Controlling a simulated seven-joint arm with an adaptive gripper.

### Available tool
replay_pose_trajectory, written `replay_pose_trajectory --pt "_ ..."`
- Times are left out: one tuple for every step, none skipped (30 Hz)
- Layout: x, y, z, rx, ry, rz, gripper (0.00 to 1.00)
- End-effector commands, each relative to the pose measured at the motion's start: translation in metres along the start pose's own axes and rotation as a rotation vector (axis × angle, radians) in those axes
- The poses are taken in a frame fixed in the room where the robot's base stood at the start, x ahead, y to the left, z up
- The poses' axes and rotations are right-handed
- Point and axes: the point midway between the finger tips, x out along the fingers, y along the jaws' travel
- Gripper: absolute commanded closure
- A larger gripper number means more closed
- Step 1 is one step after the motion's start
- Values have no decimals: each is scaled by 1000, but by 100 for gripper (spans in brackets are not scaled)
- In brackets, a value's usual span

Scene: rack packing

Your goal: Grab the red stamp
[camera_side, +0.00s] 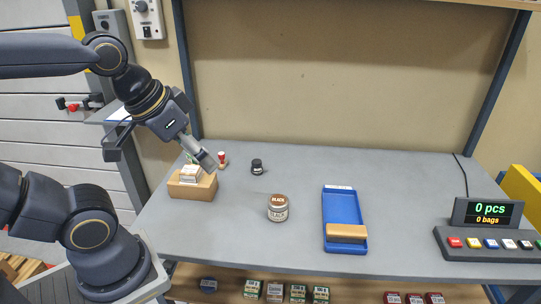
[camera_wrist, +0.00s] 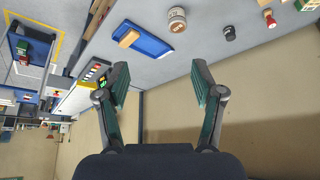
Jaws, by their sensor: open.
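The red stamp (camera_side: 221,159), a small stamp with a red top and a wooden-coloured base, stands toward the back left of the grey table. It also shows near the upper right edge of the wrist view (camera_wrist: 269,19). My gripper (camera_side: 207,161) is above the table's left part, close to the stamp in the side picture; its exact distance and height are hard to tell. In the wrist view, its two fingers (camera_wrist: 160,82) are spread wide with nothing between them.
A tan box (camera_side: 205,190) with white items on top stands in front of the stamp. A small black jar (camera_side: 257,167) is to its right. A labelled jar (camera_side: 278,208), a blue tray (camera_side: 343,205) and a button console (camera_side: 490,243) stand farther right.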

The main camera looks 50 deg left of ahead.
Motion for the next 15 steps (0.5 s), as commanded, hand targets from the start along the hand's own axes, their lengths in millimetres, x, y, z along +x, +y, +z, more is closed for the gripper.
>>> replay_pose_trajectory --pt "0 0 0 0 0 0 35" --pt "0 0 0 0 0 0 38" --pt "0 0 0 0 0 0 41" --pt "0 0 0 0 0 0 41" --pt "0 0 0 0 0 0 41" --pt "0 0 0 0 0 0 41" --pt "0 0 0 0 0 0 41" --pt "0 0 0 0 0 0 41" --pt "0 0 0 0 0 0 41" --pt "0 0 0 0 0 0 41" --pt "0 0 0 -1 0 0 41" --pt "0 0 0 -9 0 0 41" --pt "0 0 0 -23 0 0 41" --pt "0 0 0 -42 0 0 41" --pt "0 0 0 -82 -1 1 41"
